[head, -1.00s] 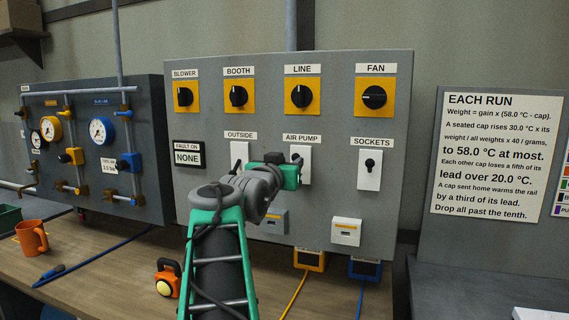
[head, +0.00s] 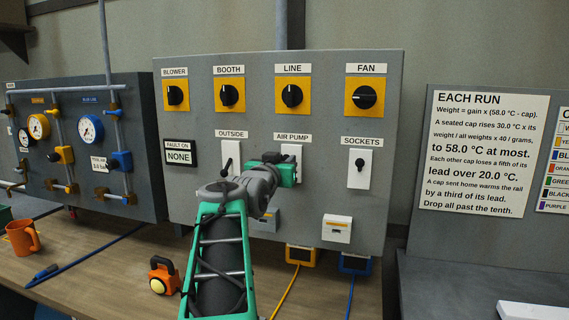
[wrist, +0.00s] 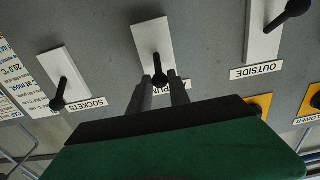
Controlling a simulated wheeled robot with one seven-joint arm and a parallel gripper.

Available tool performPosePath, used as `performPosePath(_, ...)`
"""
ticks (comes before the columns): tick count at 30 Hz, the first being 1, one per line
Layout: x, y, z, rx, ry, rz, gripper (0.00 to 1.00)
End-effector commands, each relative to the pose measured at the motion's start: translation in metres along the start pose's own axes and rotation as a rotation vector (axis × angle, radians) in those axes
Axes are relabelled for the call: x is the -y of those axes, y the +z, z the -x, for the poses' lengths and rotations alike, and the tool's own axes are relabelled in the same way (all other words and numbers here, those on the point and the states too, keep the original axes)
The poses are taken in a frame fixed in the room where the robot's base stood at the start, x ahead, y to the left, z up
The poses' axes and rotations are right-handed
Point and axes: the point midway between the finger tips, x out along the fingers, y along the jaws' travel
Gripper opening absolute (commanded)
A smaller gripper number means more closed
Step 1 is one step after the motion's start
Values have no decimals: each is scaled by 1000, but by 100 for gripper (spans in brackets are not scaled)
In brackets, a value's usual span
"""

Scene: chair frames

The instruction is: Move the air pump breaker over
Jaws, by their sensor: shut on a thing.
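The air pump breaker is a white plate (wrist: 151,38) with a black lever (wrist: 158,72) that points toward its label in the wrist view. The plate's upper part (head: 291,150) shows in the head view, under the AIR PUMP label. My gripper (wrist: 162,82) has one finger on each side of the lever's knob and is shut on it. In the head view my green gripper body (head: 286,174) covers the lever and the lower part of the plate.
The outside breaker (head: 229,155) is to the left, its lever pointing down. The sockets breaker (head: 358,177) is to the right, its lever toward its label. Rotary switches, including the fan switch (head: 364,97), sit above. A fault display (head: 179,157) reads NONE.

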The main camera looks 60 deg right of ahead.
Motion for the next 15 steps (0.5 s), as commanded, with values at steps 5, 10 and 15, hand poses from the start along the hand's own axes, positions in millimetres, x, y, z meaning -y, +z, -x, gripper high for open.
performPosePath(5,0,15,3,8,1,3,0)
performPosePath(10,0,14,3,9,1,3,0)
performPosePath(15,0,16,4,10,1,3,0)
